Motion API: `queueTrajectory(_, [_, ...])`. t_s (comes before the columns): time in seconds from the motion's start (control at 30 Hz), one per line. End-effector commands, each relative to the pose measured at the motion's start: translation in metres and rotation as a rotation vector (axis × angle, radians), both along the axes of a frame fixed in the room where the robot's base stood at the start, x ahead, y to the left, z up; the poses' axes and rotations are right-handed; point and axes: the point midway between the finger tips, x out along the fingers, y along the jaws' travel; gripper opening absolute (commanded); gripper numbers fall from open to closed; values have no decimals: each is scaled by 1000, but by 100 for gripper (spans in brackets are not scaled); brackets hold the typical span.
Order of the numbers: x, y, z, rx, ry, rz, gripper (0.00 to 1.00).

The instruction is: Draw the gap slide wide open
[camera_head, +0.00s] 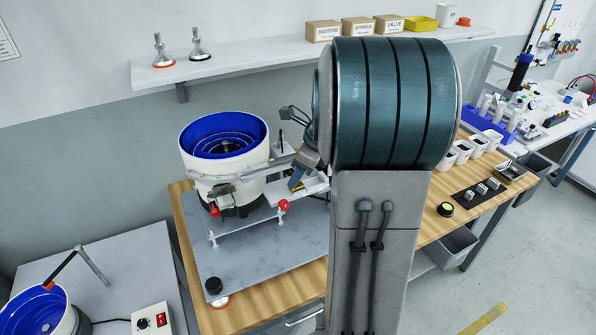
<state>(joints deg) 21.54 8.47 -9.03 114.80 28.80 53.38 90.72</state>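A white bowl feeder (222,165) with a blue spiral inside stands on a grey plate (265,263) on the wooden workbench. A low rail assembly (252,230) runs in front of it, with a red knob (284,206) at its right end. Another red part (214,209) sits at the bowl's front left. I cannot tell which of these parts is the gap slide or how far it is open. My gripper (297,182) is just above and right of the rail, partly hidden by my arm. Its fingers are too small and covered to read, and contact is unclear.
A wall shelf (235,68) with cartons is behind. White cups (462,151) and a dark tray (480,192) are to the right. My large arm hides the bench's middle.

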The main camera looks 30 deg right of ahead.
Motion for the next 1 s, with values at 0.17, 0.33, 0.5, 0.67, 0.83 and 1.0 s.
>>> queueTrajectory(0.17, [0,1,0,0,0,3,39])
queueTrajectory(0.33, [-2,-1,9,-1,-2,5,39])
queueTrajectory(0.5, [-10,-9,37,-3,-5,2,39])
queueTrajectory(0.67, [-21,-19,72,-3,-4,2,39])
queueTrajectory(0.83, [-31,-28,103,-2,-3,2,39])
queueTrajectory(1.0, [-37,-33,122,-2,-2,1,39])
